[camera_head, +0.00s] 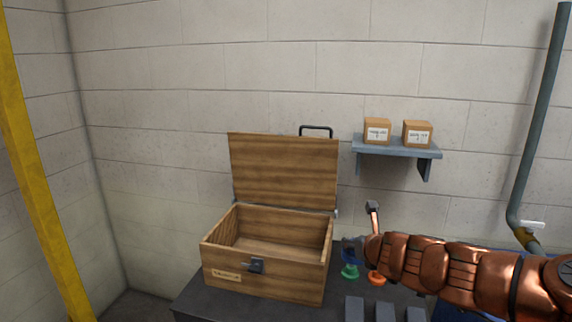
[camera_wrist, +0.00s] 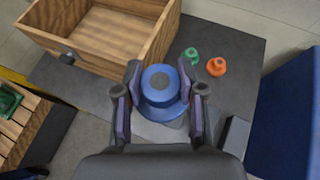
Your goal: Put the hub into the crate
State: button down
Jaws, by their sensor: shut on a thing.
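The blue hub (camera_wrist: 160,82), round with a wide flange, sits between the two fingers of my gripper (camera_wrist: 159,100) in the wrist view. My gripper is shut on it. In the head view my gripper (camera_head: 352,243) is just right of the crate, and a bit of blue (camera_head: 350,256) shows under it. The wooden crate (camera_head: 228,267) stands on the dark table with its lid up and its inside looking empty. In the wrist view the crate (camera_wrist: 112,70) is at the upper left, beyond the hub. The hub is outside the crate.
A green flanged piece (camera_head: 349,272) and an orange one (camera_head: 377,280) stand on the table (camera_head: 195,301) right of the crate. Several dark grey blocks (camera_head: 354,308) line the front. The raised lid (camera_head: 284,170) stands behind the crate opening. A wall shelf (camera_head: 396,149) holds two boxes.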

jog(key=shift+a+f+m+h, duration=0.15)
jog(key=shift+m+h, duration=0.45)
jog(key=shift+h, duration=0.1)
jog(key=shift+w+m+h, duration=0.1)
jog(key=shift+m+h, duration=0.4)
jog(key=r+m+h, duration=0.1)
jog(key=m+h, duration=0.1)
jog(key=shift+r+h, duration=0.15)
jog(key=shift+h, duration=0.15)
jog(key=shift+s+d+r+m+h, duration=0.2)
jog(key=shift+m+h, duration=0.1)
jog(key=shift+m, duration=0.2)
jog(key=shift+d, duration=0.1)
